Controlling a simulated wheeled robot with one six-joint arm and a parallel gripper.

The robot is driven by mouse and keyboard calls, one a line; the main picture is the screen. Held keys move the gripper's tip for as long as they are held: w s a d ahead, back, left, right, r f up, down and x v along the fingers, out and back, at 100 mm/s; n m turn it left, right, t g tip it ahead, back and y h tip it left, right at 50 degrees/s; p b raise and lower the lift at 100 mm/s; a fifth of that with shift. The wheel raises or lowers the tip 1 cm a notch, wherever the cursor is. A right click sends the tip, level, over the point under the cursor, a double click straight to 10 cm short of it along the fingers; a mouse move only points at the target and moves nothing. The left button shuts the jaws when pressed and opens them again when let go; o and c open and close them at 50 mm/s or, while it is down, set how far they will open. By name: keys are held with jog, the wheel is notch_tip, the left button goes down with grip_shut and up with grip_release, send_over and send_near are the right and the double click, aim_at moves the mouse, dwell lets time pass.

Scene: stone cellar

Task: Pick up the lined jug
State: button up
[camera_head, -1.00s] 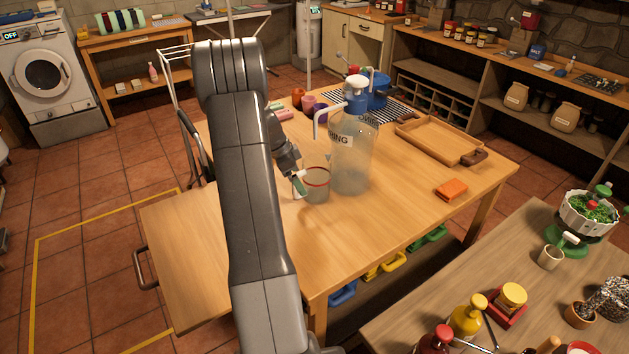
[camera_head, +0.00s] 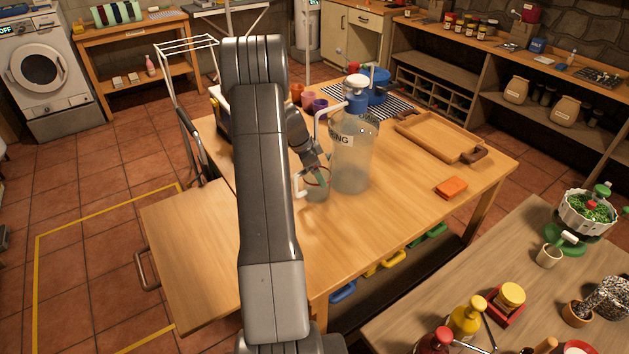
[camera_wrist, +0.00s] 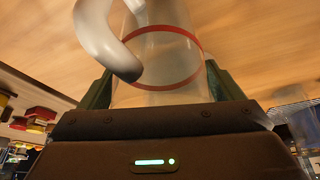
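The lined jug (camera_head: 317,190) is a clear vessel with a red line near its top and a white handle. It stands on the wooden table, just left of the big clear pump bottle (camera_head: 350,160). My gripper (camera_head: 317,176) reaches down to the jug from above and behind. In the wrist view the jug (camera_wrist: 160,65) lies between my two dark green fingers (camera_wrist: 158,88), with its white handle towards the upper left. The fingers lie close along both its sides; whether they press on it cannot be told. My arm hides part of the table.
Behind the bottle are a blue pot (camera_head: 376,85) and purple and orange cups (camera_head: 314,103). A wooden tray (camera_head: 440,136) and an orange block (camera_head: 451,187) lie to the right. The table front is clear. A second counter (camera_head: 420,325) with bottles stands at the lower right.

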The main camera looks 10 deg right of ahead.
jog(key=c, duration=0.9)
jog(key=shift+r+b, duration=0.3)
jog(key=shift+b, duration=0.05)
